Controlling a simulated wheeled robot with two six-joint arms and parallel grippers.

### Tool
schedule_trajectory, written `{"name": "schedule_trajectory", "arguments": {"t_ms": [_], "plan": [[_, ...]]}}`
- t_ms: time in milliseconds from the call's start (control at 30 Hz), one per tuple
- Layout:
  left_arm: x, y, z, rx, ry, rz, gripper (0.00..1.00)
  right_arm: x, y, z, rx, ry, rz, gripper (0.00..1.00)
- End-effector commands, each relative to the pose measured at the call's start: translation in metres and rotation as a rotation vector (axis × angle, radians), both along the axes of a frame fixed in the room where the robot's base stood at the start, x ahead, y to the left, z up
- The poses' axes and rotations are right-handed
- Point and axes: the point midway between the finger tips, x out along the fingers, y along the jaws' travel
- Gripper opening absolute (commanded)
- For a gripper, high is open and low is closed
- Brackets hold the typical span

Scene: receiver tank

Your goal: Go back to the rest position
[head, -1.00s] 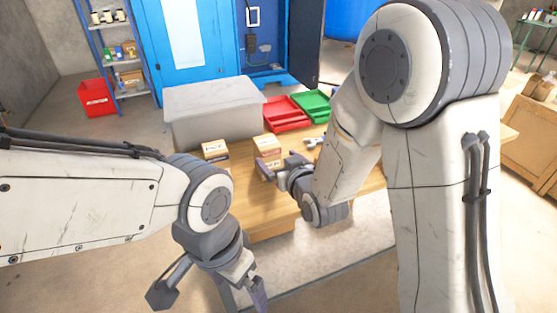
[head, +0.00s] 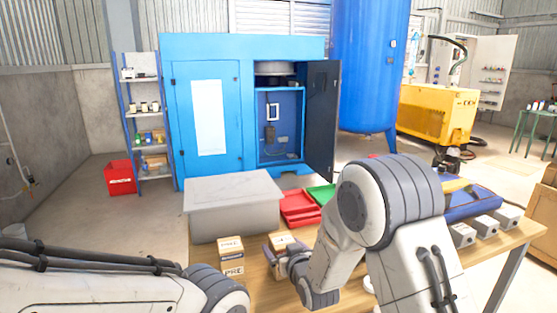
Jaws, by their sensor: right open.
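My right arm reaches in from the lower right, bent at a white and grey joint. My right gripper (head: 281,258) is small in the picture and partly hidden by its own wrist. It is open and is at or just in front of a small cardboard box (head: 283,241) on the wooden table (head: 262,290); whether they touch I cannot tell. My left arm comes in along the lower left edge, and its gripper is below the picture.
A second cardboard box (head: 231,253) stands left of my right gripper. Behind are a large grey box (head: 232,205), red trays (head: 299,207) and a green tray (head: 322,194). Grey blocks (head: 487,226) and a blue case (head: 470,202) are at right. A blue cabinet (head: 257,60) stands behind, one door open.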

Motion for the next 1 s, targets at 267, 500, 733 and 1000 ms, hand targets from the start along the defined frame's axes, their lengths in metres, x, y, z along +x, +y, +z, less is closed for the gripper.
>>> {"name": "schedule_trajectory", "arguments": {"t_ms": [267,500,733,1000], "plan": [[0.000,0.000,0.003,0.000,0.000,0.000,1.00,0.026,0.008,0.000,0.001,-0.003,0.000,1.00],[0.000,0.000,0.002,0.000,0.000,0.000,1.00,0.026,0.008,0.011,0.000,0.000,0.000,1.00],[0.000,0.000,0.002,0.000,0.000,0.000,1.00,0.025,0.008,0.011,0.000,0.000,0.000,1.00],[0.000,0.000,0.000,0.000,0.000,0.000,1.00,0.025,0.008,-0.008,-0.001,0.004,0.000,1.00]]}}
